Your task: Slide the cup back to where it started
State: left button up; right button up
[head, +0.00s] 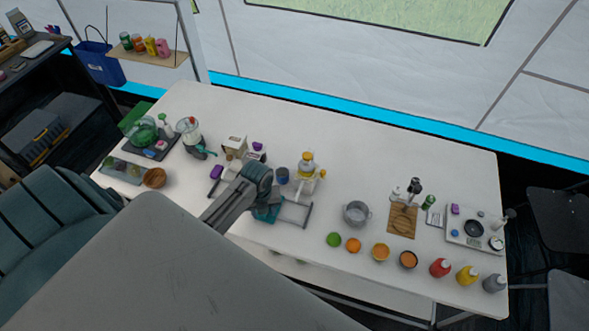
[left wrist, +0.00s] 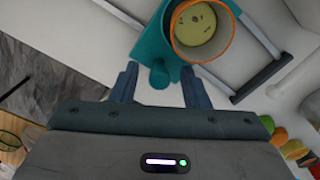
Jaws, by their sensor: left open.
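My left gripper (left wrist: 160,90) is open above a teal holder (left wrist: 150,45). A small teal knob (left wrist: 159,76) lies between its fingers in the left wrist view; I cannot tell whether they touch it. An orange-rimmed round vessel (left wrist: 231,34) with a yellow inside sits at the holder. In the head view my left gripper (head: 264,198) largely covers the holder (head: 266,215). My right gripper is not in view.
A yellow-topped juicer (head: 306,165) stands right of the cup. A metal pot (head: 356,213), a cutting board (head: 403,225) and a tray (head: 470,241) lie farther right. Fruit, bowls and bottles line the front right edge. The table's back strip is clear.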

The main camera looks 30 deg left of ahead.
pick_arm(q)
jog(key=shift+r, duration=3.45)
jog(key=shift+s, duration=0.1)
